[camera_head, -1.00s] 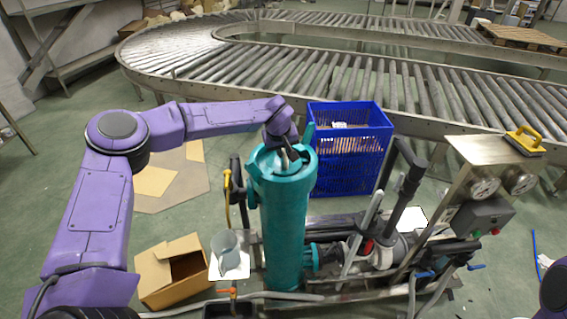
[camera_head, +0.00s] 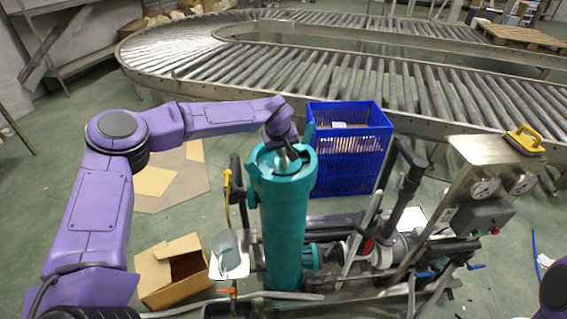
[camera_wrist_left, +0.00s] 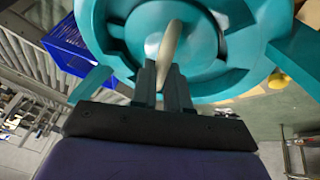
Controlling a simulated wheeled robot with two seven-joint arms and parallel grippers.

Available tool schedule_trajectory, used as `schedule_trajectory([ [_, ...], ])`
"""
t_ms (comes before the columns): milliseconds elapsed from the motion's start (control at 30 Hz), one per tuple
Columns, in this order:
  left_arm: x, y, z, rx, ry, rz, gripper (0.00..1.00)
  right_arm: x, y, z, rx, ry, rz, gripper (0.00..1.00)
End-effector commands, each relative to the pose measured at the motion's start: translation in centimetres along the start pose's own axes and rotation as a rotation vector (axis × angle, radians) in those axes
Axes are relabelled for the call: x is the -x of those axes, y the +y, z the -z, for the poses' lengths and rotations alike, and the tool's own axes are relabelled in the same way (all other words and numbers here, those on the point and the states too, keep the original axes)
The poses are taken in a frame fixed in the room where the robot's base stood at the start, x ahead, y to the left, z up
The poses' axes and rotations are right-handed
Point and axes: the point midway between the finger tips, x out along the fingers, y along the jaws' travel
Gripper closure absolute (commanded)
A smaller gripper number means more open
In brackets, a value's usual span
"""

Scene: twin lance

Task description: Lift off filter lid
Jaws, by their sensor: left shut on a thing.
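The teal filter housing (camera_head: 284,225) stands upright in the middle of the head view. Its round teal lid (camera_head: 265,163) sits on top of it. In the left wrist view the lid (camera_wrist_left: 222,62) fills the upper middle, with a pale handle (camera_wrist_left: 170,45) across its centre. My left gripper (camera_head: 287,156) is above the lid, and its fingers (camera_wrist_left: 163,78) are shut on the handle. Whether a gap exists between lid and housing cannot be told. My right gripper is not in view; only a purple part of my right arm shows at the lower right edge.
A blue crate (camera_head: 350,175) stands behind the housing. An open cardboard box (camera_head: 172,278) and a clear jug (camera_head: 228,252) are at lower left. A roller conveyor (camera_head: 300,75) runs behind.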

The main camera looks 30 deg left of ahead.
Motion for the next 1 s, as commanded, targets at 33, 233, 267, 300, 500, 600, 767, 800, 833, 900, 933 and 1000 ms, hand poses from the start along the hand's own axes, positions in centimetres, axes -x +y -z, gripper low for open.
schedule_trajectory([
  [33,-0.1,-0.1,-0.1,-0.001,0.0,0.002,1.0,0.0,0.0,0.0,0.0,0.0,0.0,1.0],
  [233,-0.1,-0.1,-0.1,-0.001,-0.001,0.002,1.0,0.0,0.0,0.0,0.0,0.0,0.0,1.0],
  [267,-0.1,-0.1,-0.1,-0.001,-0.001,0.002,1.0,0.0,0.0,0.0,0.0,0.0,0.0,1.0],
  [300,-0.1,-0.1,-0.1,-0.001,-0.001,0.002,1.0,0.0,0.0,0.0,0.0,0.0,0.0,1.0],
  [500,-0.1,-0.1,0.0,-0.001,0.0,0.001,1.0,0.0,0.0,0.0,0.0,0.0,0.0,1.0],
  [600,0.3,0.0,0.2,0.0,0.002,0.0,1.0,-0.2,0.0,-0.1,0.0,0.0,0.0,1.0],
  [767,3.2,0.7,1.5,0.0,0.007,-0.004,1.0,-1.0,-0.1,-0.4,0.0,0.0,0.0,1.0],
  [800,4.2,0.9,1.9,0.001,0.006,-0.005,1.0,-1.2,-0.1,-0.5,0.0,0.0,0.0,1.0],
  [833,4.8,1.1,2.1,0.001,0.006,-0.004,1.0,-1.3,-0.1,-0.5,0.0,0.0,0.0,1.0],
  [900,6.3,1.4,2.7,0.002,0.005,-0.003,1.0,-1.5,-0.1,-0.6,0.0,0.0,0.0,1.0],
  [933,6.9,1.5,2.9,0.001,0.005,-0.004,1.0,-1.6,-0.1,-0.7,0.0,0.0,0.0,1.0],
  [1000,8.0,1.8,3.4,0.0,0.005,-0.002,1.0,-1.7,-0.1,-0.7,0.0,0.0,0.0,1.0],
])
